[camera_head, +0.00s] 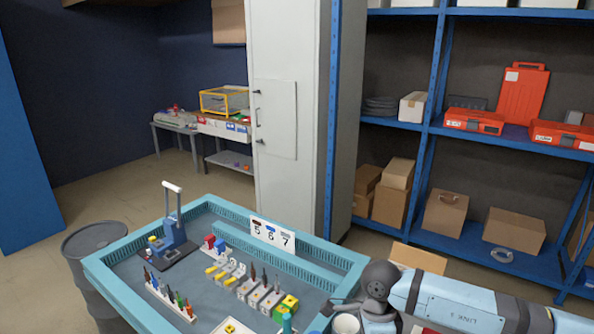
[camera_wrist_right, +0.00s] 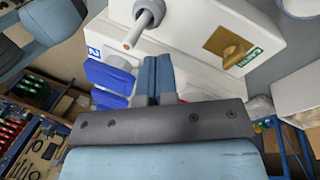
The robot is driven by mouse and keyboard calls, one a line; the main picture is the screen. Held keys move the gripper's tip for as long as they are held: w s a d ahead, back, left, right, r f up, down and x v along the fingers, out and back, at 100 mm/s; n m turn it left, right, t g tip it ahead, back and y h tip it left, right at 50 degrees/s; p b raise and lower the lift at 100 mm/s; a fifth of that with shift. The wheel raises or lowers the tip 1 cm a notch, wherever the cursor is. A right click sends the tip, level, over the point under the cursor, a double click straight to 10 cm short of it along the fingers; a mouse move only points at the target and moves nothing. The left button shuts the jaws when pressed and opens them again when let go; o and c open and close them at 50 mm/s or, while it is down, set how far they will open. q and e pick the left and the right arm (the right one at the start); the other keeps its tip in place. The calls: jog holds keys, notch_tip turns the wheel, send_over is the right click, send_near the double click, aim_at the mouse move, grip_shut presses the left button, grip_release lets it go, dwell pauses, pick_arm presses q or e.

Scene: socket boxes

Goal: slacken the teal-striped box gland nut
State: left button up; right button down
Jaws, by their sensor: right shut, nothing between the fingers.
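In the right wrist view a white socket box (camera_wrist_right: 190,40) fills the top. It has a green or teal label (camera_wrist_right: 249,58) beside a square brown recess with a knob-like part (camera_wrist_right: 234,52). A grey gland nut (camera_wrist_right: 150,12) with a pale cable stub in it sits at the box's upper left. My right gripper's blue fingers (camera_wrist_right: 155,75) are shut and empty, below the nut and apart from it in the picture. In the head view my right gripper (camera_head: 338,304) is at the table's right edge, its fingertips hard to make out. My left gripper is not in view.
The turquoise-rimmed table (camera_head: 110,272) carries a row of small boxes (camera_head: 247,290), a screwdriver rack (camera_head: 168,297), a blue stand (camera_head: 175,235) and a 5-6-7 sign (camera_head: 271,236). A grey drum (camera_head: 92,238) stands left.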

jog(key=b+x, duration=0.1)
jog(key=x, duration=0.1)
jog(key=w+b+x, duration=0.1)
jog(key=b+x, duration=0.1)
jog(key=x, duration=0.1)
jog(key=shift+f, duration=0.45)
jog(key=shift+w+a+f+b, duration=0.1)
jog(key=shift+f+b, duration=0.35)
jog(key=shift+f, duration=0.1)
jog(key=shift+a, duration=0.1)
jog(key=shift+a+b, duration=0.1)
jog(key=shift+b, duration=0.2)
jog(key=shift+a+b, duration=0.8)
jog(key=shift+b, duration=0.6)
jog(key=shift+a+b, duration=0.2)
jog(key=shift+b, duration=0.15)
